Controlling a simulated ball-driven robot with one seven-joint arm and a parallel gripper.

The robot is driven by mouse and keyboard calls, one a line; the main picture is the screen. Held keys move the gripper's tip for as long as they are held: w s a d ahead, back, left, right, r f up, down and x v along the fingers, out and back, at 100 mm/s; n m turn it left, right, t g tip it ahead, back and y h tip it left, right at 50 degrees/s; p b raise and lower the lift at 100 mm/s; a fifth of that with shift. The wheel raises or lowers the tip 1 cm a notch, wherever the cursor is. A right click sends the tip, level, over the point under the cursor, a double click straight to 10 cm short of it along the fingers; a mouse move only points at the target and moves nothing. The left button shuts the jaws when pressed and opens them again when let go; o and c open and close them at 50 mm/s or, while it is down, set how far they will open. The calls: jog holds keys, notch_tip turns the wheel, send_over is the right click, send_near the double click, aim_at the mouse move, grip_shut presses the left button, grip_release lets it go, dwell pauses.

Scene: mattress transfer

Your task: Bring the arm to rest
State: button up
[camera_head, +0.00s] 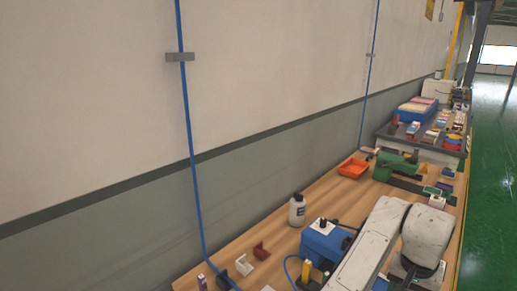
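A white jointed arm (372,240) with dark joints shows at the lower right, bent at a rounded elbow. I cannot tell whether it is mine. One long link runs down and to the left from near the elbow and leaves the frame at the bottom edge. It covers part of the wooden bench (335,208). No gripper fingers show, so whether my gripper is open or holding something is hidden.
A cluttered grey table (412,148) stands behind. A wall borders the left; green floor (490,200) is clear at right.

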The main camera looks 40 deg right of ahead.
jog(key=w+d+r+n+t+h, duration=0.1)
jog(key=w+r+n+t+h, duration=0.15)
jog(key=w+n+h, duration=0.3)
jog(key=w+a+f+n+t+y, duration=0.1)
jog(key=w+a+f+n+y, duration=0.2)
jog(key=a, duration=0.4)
jog(key=w+a+f+n+t, duration=0.2)
jog(key=a+f+n, duration=0.2)
jog(key=a, duration=0.3)
jog(key=s+a+f+n+y, duration=0.1)
jog(key=s+a+f+y, duration=0.15)
jog(key=a, duration=0.45)
jog(key=s+a+f+n+y, duration=0.1)
jog(key=a+f+n, duration=0.15)
jog(key=a, duration=0.45)
jog(key=s+f+g, duration=0.1)
jog(key=s+f, duration=0.1)
jog(key=s+d+f+g, duration=0.1)
jog(key=s+f, duration=0.1)
jog(key=s, duration=0.1)
jog(key=s+d+f+m+g, duration=0.1)
jog(key=s, duration=0.2)
jog(key=shift+s+f+g, duration=0.25)
jog(key=shift+f+g, duration=0.1)
jog(key=shift+f, duration=0.05)
